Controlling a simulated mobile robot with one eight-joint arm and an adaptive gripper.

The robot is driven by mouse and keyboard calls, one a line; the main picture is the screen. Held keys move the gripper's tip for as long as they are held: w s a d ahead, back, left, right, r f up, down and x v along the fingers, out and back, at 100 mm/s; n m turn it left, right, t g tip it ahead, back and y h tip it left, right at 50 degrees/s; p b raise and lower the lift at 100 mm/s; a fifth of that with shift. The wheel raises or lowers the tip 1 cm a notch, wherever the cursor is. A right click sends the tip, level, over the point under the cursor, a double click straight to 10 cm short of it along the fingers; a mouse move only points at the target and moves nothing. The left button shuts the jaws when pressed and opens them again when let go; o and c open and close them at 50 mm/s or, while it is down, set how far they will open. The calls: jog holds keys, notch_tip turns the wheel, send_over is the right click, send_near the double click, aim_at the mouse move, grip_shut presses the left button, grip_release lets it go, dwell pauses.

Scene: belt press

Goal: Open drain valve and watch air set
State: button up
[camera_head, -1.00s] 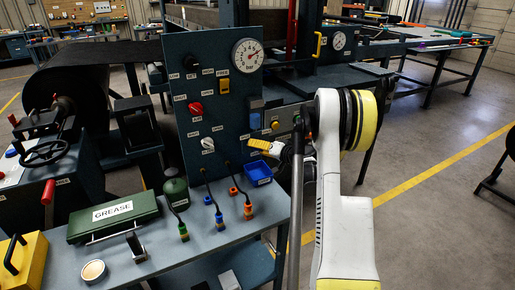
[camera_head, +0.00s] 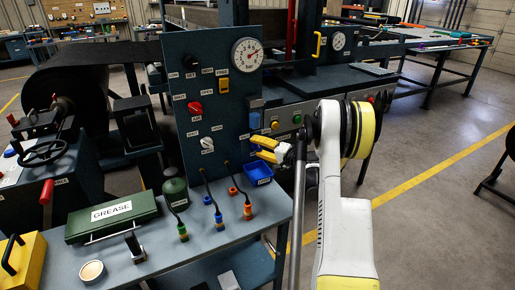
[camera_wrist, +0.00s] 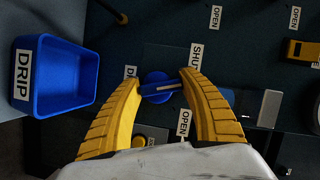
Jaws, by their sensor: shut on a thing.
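The blue drain valve knob (camera_wrist: 158,90) shows in the wrist view between my yellow fingertips, which touch its handle bar from both sides. Its white mark points right, between the SHUT label (camera_wrist: 196,58) and the OPEN label (camera_wrist: 183,123). A label beginning with D is partly hidden. In the head view my gripper (camera_head: 268,151) is at the panel's lower right and hides the knob. The round white gauge (camera_head: 247,54) is at the panel's top right, its red needle pointing to the upper right. A black knob (camera_head: 189,62) is beside a SET label.
A blue DRIP tray (camera_wrist: 53,75) sits close to my left finger in the wrist view. A red knob (camera_head: 195,108) and a white knob (camera_head: 207,144) are on the panel.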

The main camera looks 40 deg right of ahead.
jog(key=m+t, duration=0.1)
jog(key=m, duration=0.2)
jog(key=m+t, duration=0.1)
jog(key=m, duration=0.2)
jog(key=shift+d+r, duration=0.15)
jog(key=shift+d, duration=0.05)
jog(key=m+t, duration=0.1)
jog(key=m, duration=0.2)
jog(key=m+t+h, duration=0.1)
jog(key=m, duration=0.3)
jog(key=shift+d+t, duration=0.2)
jog(key=shift+t, duration=0.2)
jog(key=shift+h, duration=0.3)
jog(key=o, duration=1.1)
jog(key=shift+s, duration=0.1)
jog(key=v, duration=0.7)
jog(key=shift+s, duration=0.25)
jog(key=shift+w, duration=0.1)
